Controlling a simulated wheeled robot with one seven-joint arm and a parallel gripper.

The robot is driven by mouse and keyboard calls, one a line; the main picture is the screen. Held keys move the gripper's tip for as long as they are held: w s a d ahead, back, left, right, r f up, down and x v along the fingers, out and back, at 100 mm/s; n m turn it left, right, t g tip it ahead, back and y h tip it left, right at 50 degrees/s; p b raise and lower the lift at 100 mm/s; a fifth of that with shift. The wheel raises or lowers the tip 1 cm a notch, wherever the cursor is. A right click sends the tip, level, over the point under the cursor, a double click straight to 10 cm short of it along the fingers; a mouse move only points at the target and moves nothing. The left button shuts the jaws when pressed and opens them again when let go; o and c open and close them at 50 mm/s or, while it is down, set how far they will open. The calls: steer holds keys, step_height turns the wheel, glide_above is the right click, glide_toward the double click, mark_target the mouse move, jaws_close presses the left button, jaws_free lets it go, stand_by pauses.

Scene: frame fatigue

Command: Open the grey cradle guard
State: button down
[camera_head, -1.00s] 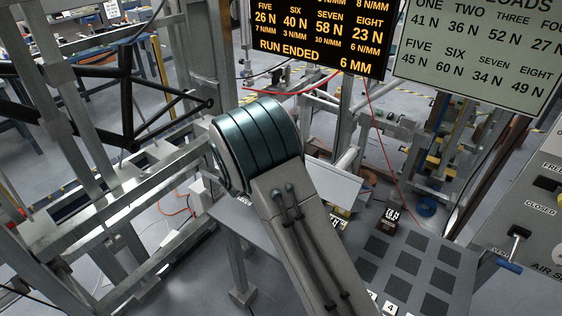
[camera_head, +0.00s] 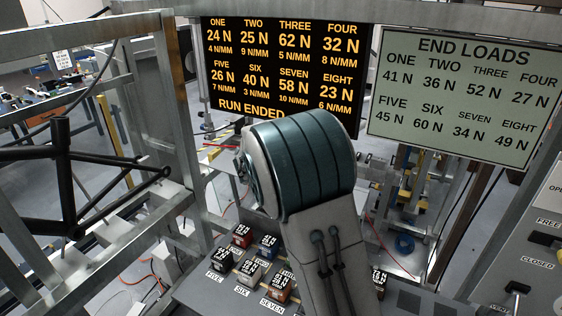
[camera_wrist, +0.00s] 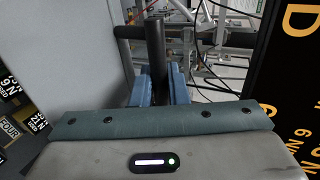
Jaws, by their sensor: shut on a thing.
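In the wrist view my gripper (camera_wrist: 160,88) has its blue fingers closed around a dark upright bar (camera_wrist: 157,45), which looks like a handle. A large plain light-grey panel (camera_wrist: 75,40) fills the upper left of that view, beside the bar. It may be the grey cradle guard, but I cannot tell how the bar joins it. In the head view my arm covers the gripper and the place it holds, so the guard's position cannot be told there.
A black bicycle frame (camera_head: 75,160) stands at the left among metal beams. Several labelled weight blocks (camera_head: 249,271) sit on a grey table (camera_head: 205,290) below my arm. A black display (camera_head: 225,60) and a pale END LOADS board (camera_head: 450,100) are behind. A control panel (camera_head: 535,235) is at right.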

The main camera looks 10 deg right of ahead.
steer(key=shift+w+d, duration=0.1)
steer(key=shift+w, duration=0.1)
steer(key=c, duration=1.5)
jaws_free()
steer(key=b+v, duration=0.2)
steer(key=v, duration=1.2)
steer(key=shift+d, duration=0.15)
